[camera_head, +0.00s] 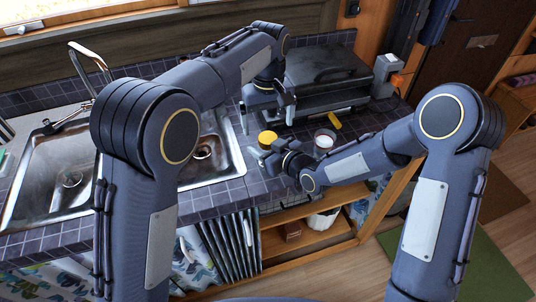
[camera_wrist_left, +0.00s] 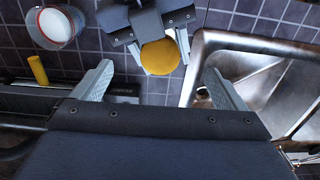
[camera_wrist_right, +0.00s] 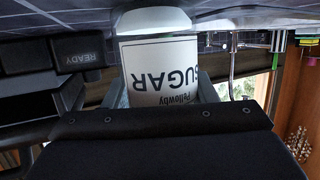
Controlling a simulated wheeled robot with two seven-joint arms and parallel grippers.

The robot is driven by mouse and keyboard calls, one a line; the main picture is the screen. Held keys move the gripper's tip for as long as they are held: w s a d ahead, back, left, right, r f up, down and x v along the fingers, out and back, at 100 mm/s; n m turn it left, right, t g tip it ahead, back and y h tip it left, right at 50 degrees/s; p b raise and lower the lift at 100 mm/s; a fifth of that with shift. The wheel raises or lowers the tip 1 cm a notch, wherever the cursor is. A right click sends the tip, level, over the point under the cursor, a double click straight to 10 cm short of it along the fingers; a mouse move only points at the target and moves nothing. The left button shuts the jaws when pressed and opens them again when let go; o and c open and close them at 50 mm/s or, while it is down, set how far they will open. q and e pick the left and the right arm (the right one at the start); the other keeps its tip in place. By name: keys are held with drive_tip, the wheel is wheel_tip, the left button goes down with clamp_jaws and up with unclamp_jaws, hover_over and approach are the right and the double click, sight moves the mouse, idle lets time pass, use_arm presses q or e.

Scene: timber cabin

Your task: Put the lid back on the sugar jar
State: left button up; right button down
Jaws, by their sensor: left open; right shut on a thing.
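The white sugar jar (camera_wrist_right: 160,70), with SUGAR on its label, is between the fingers of my right gripper (camera_wrist_right: 162,92), which is shut on it. The label reads upside down in the right wrist view. A round yellow lid (camera_head: 267,138) shows at the top of the jar; it is also in the left wrist view (camera_wrist_left: 160,57). It appears to lie on the jar, but whether it is fully seated cannot be told. My left gripper (camera_head: 267,113) is open and empty above the lid, its fingers wide apart. The jar's mouth is hidden.
A red-rimmed white container (camera_head: 324,140) and a small yellow object (camera_head: 334,120) are on the tiled counter, right of the jar. A dark appliance (camera_head: 325,75) stands behind. The metal sink (camera_head: 60,180) lies to the left. The counter's front edge is close.

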use_arm(q)
wheel_tip(320, 180, up, 12)
idle(0.6)
use_arm(e)
drive_tip(key=c, duration=0.5)
unclamp_jaws()
drive_tip(key=b+v, duration=0.1)
drive_tip(key=v, duration=0.5)
drive_tip(key=shift+s+d+r+b, duration=0.1)
drive_tip(key=shift+s+d+b, duration=0.1)
drive_tip(key=shift+d+b, duration=0.15)
use_arm(q)
drive_tip(key=shift+f, duration=0.9)
use_arm(e)
drive_tip(key=shift+s+d+r, duration=0.2)
drive_tip(key=shift+s, duration=0.25)
